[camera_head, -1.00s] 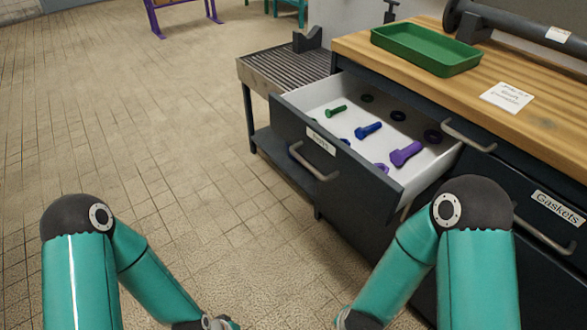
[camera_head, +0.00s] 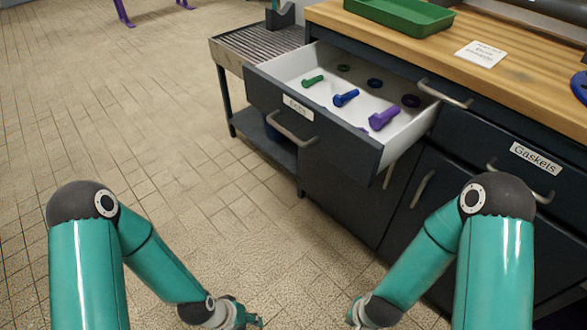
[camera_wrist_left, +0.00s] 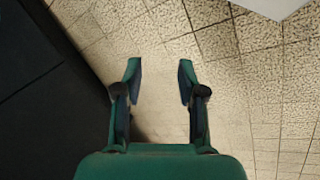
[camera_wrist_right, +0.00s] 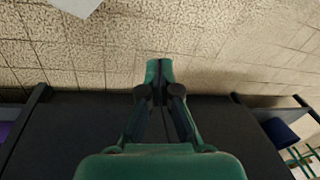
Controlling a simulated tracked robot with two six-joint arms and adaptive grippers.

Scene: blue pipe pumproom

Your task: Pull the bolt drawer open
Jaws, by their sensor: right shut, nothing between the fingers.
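The bolt drawer (camera_head: 335,150) stands pulled out from the bench, with a label and a bar handle (camera_head: 292,129) on its dark front. Inside its white tray lie a green bolt (camera_head: 312,81), a blue bolt (camera_head: 346,97) and a purple bolt (camera_head: 384,118), with dark rings behind them. My left gripper (camera_head: 248,320) is low at the picture's bottom edge, apart from the drawer; the left wrist view shows its fingers open and empty (camera_wrist_left: 159,75). My right gripper (camera_head: 354,318) is also low and apart from the handle; the right wrist view shows its fingers shut together (camera_wrist_right: 159,68).
The gasket drawer (camera_head: 520,180) is closed, right of the bolt drawer. A green tray (camera_head: 400,15) and a white note (camera_head: 481,53) lie on the wooden bench top (camera_head: 450,30). A ridged side table (camera_head: 255,48) stands left of the bench.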

